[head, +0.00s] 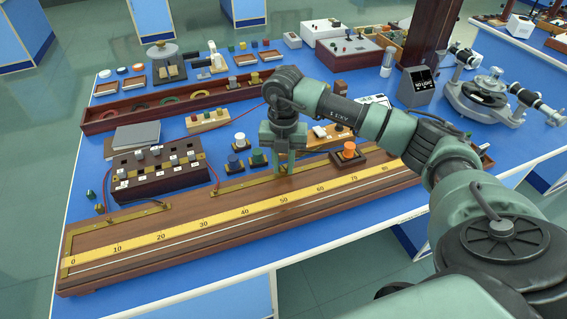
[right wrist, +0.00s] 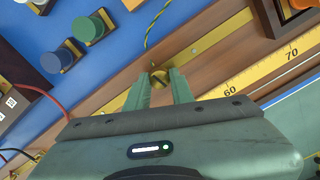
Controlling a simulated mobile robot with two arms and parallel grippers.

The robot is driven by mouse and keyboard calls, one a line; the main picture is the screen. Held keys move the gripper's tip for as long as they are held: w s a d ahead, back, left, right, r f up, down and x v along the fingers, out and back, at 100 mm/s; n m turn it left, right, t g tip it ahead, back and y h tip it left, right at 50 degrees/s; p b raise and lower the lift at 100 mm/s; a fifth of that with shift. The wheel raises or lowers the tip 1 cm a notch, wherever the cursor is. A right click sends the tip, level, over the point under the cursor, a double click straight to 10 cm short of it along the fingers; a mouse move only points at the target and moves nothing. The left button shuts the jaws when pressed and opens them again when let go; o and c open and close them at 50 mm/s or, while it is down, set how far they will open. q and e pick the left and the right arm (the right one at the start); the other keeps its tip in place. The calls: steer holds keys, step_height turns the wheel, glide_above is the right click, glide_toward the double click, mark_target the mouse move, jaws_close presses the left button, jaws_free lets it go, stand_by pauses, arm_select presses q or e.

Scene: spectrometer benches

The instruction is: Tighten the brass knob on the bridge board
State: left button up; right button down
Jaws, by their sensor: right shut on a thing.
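The bridge board (head: 130,228) is a long dark wooden board with a yellow scale and brass strips, lying along the near edge of the bench. My right gripper (head: 284,168) points down at its brass strip near the middle. In the right wrist view, the right gripper (right wrist: 161,82) is shut on the round brass knob (right wrist: 160,77), with one finger on each side of it. A dark slot or line shows across the knob's top. In the head view the fingers hide the knob. My left gripper is not in view.
A dark box with several plugs (head: 160,180) stands behind the board at left. An orange-topped knob block (head: 348,153) is close right of the gripper. Blue and green knobs (right wrist: 88,28) stand behind it. Wires run nearby, one yellow-green at the strip.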

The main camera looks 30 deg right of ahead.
mark_target(284, 168)
steer(key=shift+w+r+m, duration=0.15)
steer(key=shift+m, duration=0.95)
steer(key=c, duration=1.2)
jaws_free()
step_height(284, 168, up, 8)
steer(key=shift+f+b, duration=0.15)
steer(key=shift+b, duration=0.25)
steer(key=shift+s+f, duration=0.1)
steer(key=shift+s, duration=0.1)
